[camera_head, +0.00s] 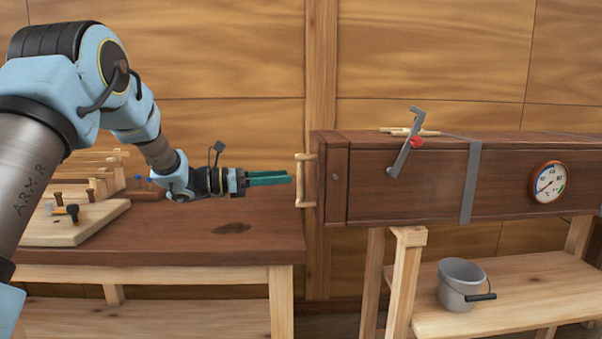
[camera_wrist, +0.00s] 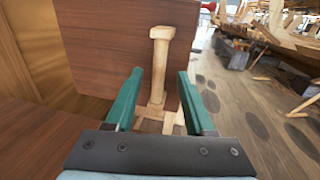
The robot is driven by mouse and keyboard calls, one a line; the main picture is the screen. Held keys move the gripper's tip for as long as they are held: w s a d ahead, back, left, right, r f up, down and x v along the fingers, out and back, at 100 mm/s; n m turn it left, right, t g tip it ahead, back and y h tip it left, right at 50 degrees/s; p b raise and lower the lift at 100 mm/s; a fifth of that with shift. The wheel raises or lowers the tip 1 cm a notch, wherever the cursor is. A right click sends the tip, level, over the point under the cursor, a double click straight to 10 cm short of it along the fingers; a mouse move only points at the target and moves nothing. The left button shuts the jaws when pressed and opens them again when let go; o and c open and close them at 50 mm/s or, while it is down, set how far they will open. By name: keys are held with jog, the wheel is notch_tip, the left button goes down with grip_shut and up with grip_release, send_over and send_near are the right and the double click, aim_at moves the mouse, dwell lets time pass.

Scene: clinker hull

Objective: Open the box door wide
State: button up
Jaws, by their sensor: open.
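The long dark wooden box (camera_head: 420,180) lies level on trestles at the right. Its door (camera_head: 316,190) is the dark panel at the left end, also large in the wrist view (camera_wrist: 110,45). The door appears shut or nearly so; I cannot tell whether there is a gap. A pale wooden handle (camera_head: 300,200) stands out from the door. In the wrist view the handle (camera_wrist: 158,60) lies between the fingers, with space on both sides. My gripper (camera_head: 289,177) is open, its green fingertips at the handle; whether they touch it is unclear.
A workbench (camera_head: 160,240) with tools lies under my arm. A grey bucket (camera_head: 460,284) stands on the lower shelf. Open floor (camera_wrist: 235,110) shows in the wrist view.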

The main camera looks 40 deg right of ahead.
aim_at(301, 201)
jog(key=p+x, duration=0.1)
jog(key=x, duration=0.5)
grip_shut()
dwell(0.4)
dwell(1.0)
